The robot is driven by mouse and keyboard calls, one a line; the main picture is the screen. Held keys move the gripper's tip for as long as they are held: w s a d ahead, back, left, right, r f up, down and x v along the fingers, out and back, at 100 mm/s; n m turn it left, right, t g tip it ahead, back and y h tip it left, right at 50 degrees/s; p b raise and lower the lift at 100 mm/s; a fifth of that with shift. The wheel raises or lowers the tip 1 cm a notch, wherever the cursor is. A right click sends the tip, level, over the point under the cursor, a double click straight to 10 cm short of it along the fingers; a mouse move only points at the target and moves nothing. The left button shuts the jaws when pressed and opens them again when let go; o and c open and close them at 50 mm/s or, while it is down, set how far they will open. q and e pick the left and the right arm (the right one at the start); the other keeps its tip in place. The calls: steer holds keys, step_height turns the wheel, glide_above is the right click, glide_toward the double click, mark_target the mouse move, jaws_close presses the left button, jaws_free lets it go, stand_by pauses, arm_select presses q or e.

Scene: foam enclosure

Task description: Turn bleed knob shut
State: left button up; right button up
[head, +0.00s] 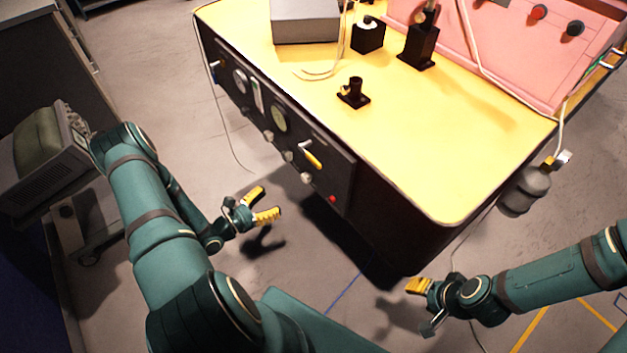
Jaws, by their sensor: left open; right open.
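A dark front panel (240,88) on the side of the yellow-topped bench carries gauges, a row of several small pale knobs (288,156), a yellow-handled lever (312,158) and a red button (333,199). I cannot tell which knob is the bleed knob, or how far it is turned. My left gripper (268,202) is open and empty, with yellow fingers apart, in front of and below the panel, touching nothing. My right gripper (418,287) is empty, near the bench's front right corner and away from the panel; its finger gap is hard to see.
The yellow bench top (430,150) holds a grey box (305,20), black fixtures (419,45) and a pink console (530,40). A grey canister (525,190) hangs at the right side. A cart with a device (45,165) stands left. Floor before the panel is clear.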

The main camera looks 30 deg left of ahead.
mark_target(304, 180)
arm_select(q)
steer(key=b+x, duration=0.2)
steer(key=x, duration=1.1)
steer(key=shift+w+d, duration=0.15)
steer(key=shift+w, duration=0.2)
steer(key=shift+r, duration=0.1)
jaws_close()
